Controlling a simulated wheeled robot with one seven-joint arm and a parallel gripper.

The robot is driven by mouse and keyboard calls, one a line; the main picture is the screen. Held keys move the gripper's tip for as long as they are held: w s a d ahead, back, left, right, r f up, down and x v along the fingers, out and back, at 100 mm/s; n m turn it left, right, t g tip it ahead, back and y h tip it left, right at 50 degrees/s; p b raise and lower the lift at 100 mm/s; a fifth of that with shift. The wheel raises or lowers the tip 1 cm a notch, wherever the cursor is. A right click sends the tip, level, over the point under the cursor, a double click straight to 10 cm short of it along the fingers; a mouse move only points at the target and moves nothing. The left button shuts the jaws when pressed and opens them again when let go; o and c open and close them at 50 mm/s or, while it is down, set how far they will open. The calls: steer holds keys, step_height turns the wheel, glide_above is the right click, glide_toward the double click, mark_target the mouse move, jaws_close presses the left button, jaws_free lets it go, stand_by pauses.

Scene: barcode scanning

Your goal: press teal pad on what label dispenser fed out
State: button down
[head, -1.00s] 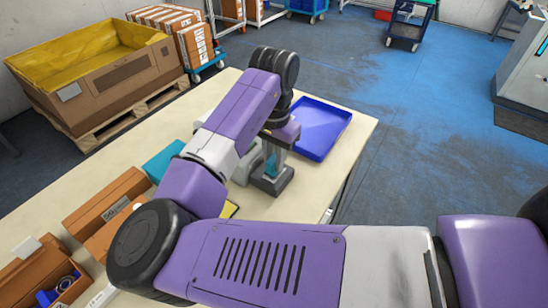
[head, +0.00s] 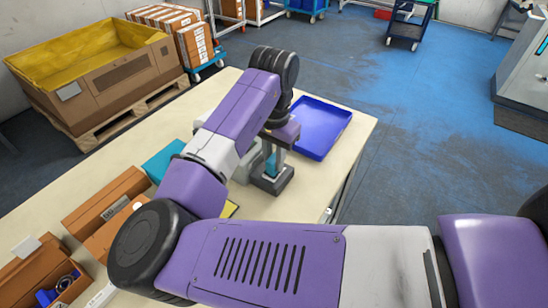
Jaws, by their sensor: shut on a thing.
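My gripper (head: 272,176) points down over the table at centre and is shut on a teal piece (head: 270,163), which I take for the teal pad. Dark grey parts frame the teal piece, and its lower end is hard to make out. A pale grey device (head: 245,163), probably the label dispenser, stands just left of my gripper, mostly hidden behind my arm. Any label fed out of it is hidden. I cannot tell whether the teal piece touches anything below.
A blue tray (head: 340,123) lies at the table's far right corner. A larger teal object (head: 163,160), brown cartons (head: 104,200) and an open box (head: 40,278) of parts line the left side. A yellow item (head: 229,209) shows under my arm. The cream table (head: 310,187) is bare right of my gripper.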

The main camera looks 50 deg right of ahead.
mark_target(274, 158)
steer(key=shift+f, duration=0.55)
stand_by(1.6)
step_height(274, 158, up, 7)
steer(key=p, duration=0.6)
steer(key=shift+r+p, duration=0.15)
steer(key=shift+p, duration=0.25)
